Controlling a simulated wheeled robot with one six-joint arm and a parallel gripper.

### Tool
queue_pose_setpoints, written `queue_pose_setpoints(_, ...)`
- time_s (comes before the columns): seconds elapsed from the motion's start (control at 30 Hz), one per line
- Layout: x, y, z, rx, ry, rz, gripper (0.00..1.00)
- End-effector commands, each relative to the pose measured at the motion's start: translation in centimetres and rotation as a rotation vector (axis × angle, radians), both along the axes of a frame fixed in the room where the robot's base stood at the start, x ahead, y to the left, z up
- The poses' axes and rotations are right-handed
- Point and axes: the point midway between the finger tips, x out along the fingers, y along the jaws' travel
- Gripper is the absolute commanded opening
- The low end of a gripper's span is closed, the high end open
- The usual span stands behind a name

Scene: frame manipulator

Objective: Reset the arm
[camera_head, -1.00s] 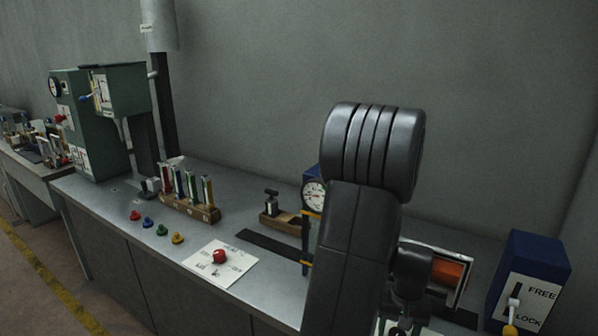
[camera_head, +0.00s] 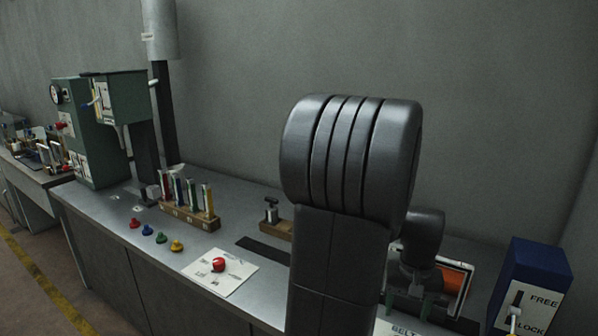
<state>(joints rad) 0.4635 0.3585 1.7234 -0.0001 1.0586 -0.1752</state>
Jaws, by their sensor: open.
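My arm rises in front of the bench, its large dark grey joint (camera_head: 350,155) in the middle of the head view. Behind it on the right, my wrist bends down to my gripper (camera_head: 408,302). The gripper's two fingers look apart, with nothing visible between them. It is low over the bench, near the orange-faced framed panel (camera_head: 455,281) and a white label reading "BELT" (camera_head: 405,328). My upper arm hides part of the bench, and the fingertips are small and hard to make out.
A blue FREE/LOCK box (camera_head: 545,270) stands at the right. A red button on a white plate (camera_head: 219,265), coloured knobs (camera_head: 161,238), a wooden rack (camera_head: 190,216) and a green machine (camera_head: 95,130) stand left. The grey wall is behind.

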Motion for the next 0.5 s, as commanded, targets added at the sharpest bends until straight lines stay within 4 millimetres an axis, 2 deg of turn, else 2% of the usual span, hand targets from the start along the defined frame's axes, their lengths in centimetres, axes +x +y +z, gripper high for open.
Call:
queue_pose_setpoints(0.17,0.0,0.0,3.7,-0.002,-0.005,0.0,0.59)
queue_pose_setpoints(0.23,-0.1,0.1,1.7,0.004,0.006,0.0,0.59)
queue_pose_setpoints(0.5,-0.1,0.0,-3.7,0.003,0.005,0.0,0.59)
